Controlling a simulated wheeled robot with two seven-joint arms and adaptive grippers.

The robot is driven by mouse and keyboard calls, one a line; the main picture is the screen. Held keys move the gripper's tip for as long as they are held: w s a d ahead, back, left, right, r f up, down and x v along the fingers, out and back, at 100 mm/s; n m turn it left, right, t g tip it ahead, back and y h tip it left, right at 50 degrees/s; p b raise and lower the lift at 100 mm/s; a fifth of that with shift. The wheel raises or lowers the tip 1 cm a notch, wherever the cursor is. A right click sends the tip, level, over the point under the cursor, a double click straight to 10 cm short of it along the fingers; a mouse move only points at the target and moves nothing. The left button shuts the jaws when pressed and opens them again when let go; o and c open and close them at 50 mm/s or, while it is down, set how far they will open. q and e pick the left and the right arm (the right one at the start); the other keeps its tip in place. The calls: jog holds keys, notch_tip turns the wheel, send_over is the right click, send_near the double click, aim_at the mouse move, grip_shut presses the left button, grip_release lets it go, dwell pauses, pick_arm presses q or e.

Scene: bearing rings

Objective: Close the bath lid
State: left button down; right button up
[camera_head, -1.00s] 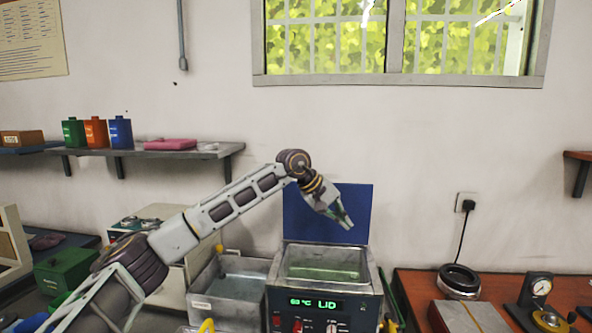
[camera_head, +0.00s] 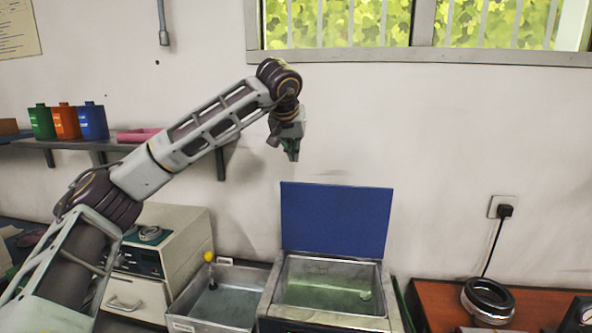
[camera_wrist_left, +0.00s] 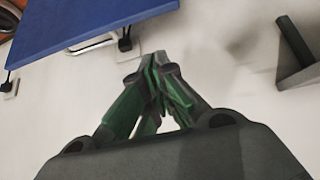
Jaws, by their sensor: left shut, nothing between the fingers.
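The blue bath lid (camera_head: 336,220) stands upright, open, at the back edge of the steel bath (camera_head: 330,311). Greenish liquid shows in the bath's open basin. My left gripper (camera_head: 292,156) is above the lid's upper left corner, pointing down, apart from the lid. In the left wrist view the left gripper (camera_wrist_left: 164,97) has its green fingers together with nothing between them. The lid (camera_wrist_left: 90,22) shows at the upper left of that view, to one side of the fingers. My right gripper is not in view.
A grey tray (camera_head: 222,307) stands left of the bath, beside a beige machine (camera_head: 165,250). A wall shelf (camera_head: 60,142) with coloured canisters is behind my left arm. A bearing ring (camera_head: 488,299) lies on the red-brown table at the right. The wall above the lid is clear.

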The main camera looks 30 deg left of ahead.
pick_arm(q)
notch_tip(320, 180, down, 7)
jog(key=w+a, duration=0.1)
jog(key=w, duration=0.1)
jog(key=shift+p, duration=0.4)
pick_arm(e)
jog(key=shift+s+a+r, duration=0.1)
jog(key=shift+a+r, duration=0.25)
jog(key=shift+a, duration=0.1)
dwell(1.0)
pick_arm(q)
jog(key=shift+w+f, duration=0.1)
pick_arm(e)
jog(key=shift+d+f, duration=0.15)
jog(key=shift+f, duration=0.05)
